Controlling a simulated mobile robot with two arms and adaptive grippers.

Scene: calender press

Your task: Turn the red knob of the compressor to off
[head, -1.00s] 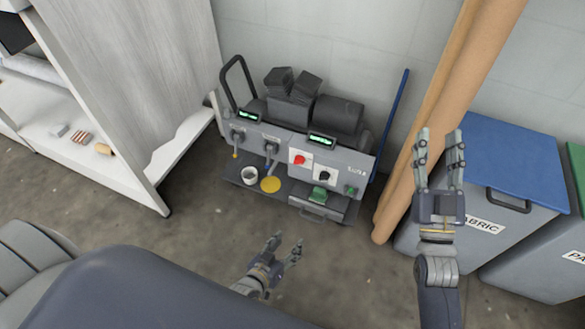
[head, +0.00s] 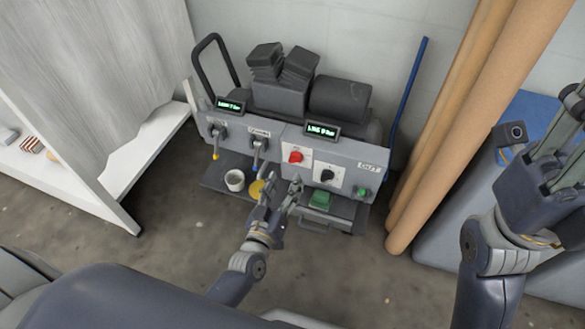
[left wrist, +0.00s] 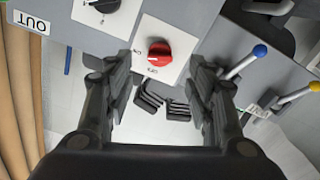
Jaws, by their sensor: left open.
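The red knob (head: 295,157) sits on a white plate on the front of the grey compressor (head: 345,152). In the left wrist view the red knob (left wrist: 158,53) is seen close up, between and beyond the two fingers, with its white pointer mark toward the picture's left. My left gripper (head: 283,181) is open and empty, just below and in front of the knob, apart from it. My right gripper (head: 572,125) is at the right edge, partly cut off, with its fingers apart and nothing seen between them.
A black knob (head: 326,175) is right of the red one. Levers with blue (head: 256,168) and yellow (head: 215,156) tips are to the left. Brown rolls (head: 440,130) lean at right. The floor in front is clear.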

